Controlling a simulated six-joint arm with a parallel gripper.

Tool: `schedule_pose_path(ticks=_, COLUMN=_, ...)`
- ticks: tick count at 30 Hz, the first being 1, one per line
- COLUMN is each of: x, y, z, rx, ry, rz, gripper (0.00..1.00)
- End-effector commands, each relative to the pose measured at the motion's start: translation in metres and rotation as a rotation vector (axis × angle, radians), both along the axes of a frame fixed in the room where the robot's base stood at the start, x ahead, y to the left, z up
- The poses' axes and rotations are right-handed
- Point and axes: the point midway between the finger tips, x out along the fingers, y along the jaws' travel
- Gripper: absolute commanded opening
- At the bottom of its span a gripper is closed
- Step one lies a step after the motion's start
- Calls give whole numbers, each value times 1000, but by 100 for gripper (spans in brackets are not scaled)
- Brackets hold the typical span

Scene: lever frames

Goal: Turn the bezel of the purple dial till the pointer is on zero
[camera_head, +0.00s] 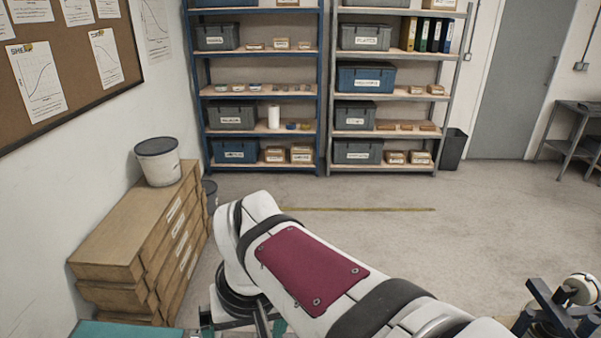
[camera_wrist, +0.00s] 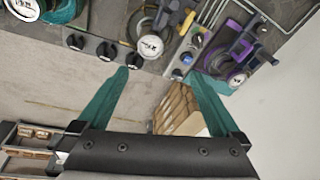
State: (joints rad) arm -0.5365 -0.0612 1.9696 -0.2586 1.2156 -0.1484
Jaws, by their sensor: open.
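In the wrist view a purple fixture (camera_wrist: 212,57) stands at the upper right, with a small round white dial face (camera_wrist: 237,80) at its lower edge. The dial's pointer and zero mark are too small to read, and its bezel is not clear. My gripper (camera_wrist: 158,74) is open, with its two teal fingers wide apart and nothing between them. The right fingertip appears close to the left side of the purple fixture in the picture; I cannot tell whether they touch. The purple dial does not show in the head view.
Other white dials show in the wrist view, one in the middle (camera_wrist: 150,46) and one at the upper left (camera_wrist: 22,8). Between them is a panel with black knobs (camera_wrist: 105,50). A small box with a blue button (camera_wrist: 186,58) stands beside the purple fixture. Stacked cardboard boxes (camera_head: 140,245) stand at left.

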Motion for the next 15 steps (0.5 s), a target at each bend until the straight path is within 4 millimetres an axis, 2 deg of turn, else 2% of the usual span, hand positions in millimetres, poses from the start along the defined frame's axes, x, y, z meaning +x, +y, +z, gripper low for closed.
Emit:
schedule_pose_path(ticks=3, x=-12, y=-29, z=-4, rx=0, ry=32, rz=-95, gripper=100)
schedule_pose_path(ticks=6, x=-21, y=-45, z=-7, rx=1, ry=54, rz=-158, gripper=100)
schedule_pose_path(ticks=10, x=-29, y=-58, z=-10, rx=1, ry=73, rz=-206, gripper=100)
schedule_pose_path(ticks=15, x=-32, y=-62, z=-11, rx=3, ry=79, rz=-224, gripper=100)
